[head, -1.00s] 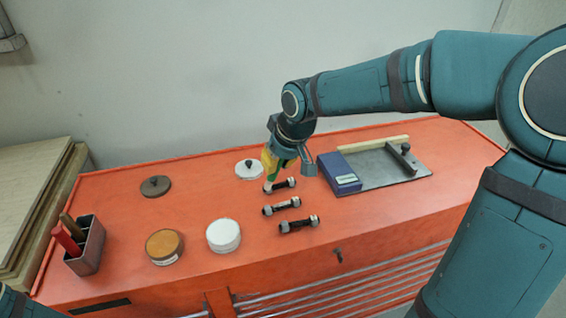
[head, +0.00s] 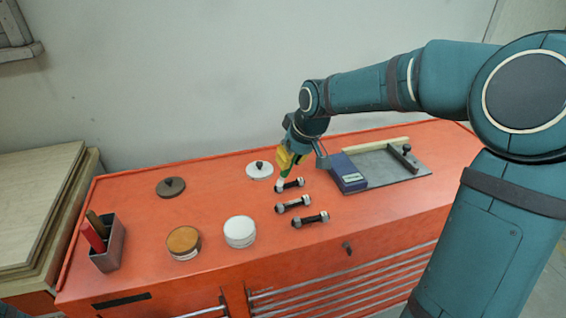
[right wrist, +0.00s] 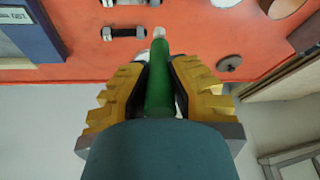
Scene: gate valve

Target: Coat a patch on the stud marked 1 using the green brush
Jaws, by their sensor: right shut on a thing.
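My right gripper (head: 290,160) has yellow fingers shut on the green brush (right wrist: 159,85). The brush points down, and its pale tip (head: 281,184) is at the left end of the farthest stud (head: 292,185). Whether tip and stud touch I cannot tell. In the right wrist view the tip lies close beside one end of a stud (right wrist: 124,32). Two more dark studs with light nuts, the middle one (head: 293,204) and the nearest (head: 310,220), lie in front. No number is readable on any stud. My left gripper is out of view.
A white tin (head: 240,232) and a tin with brown contents (head: 183,242) stand at the front. A white lid (head: 259,171) and a brown lid (head: 171,188) lie behind. A holder (head: 110,246) with red and brown handles stands left; a purple box (head: 346,175) on a grey tray lies right.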

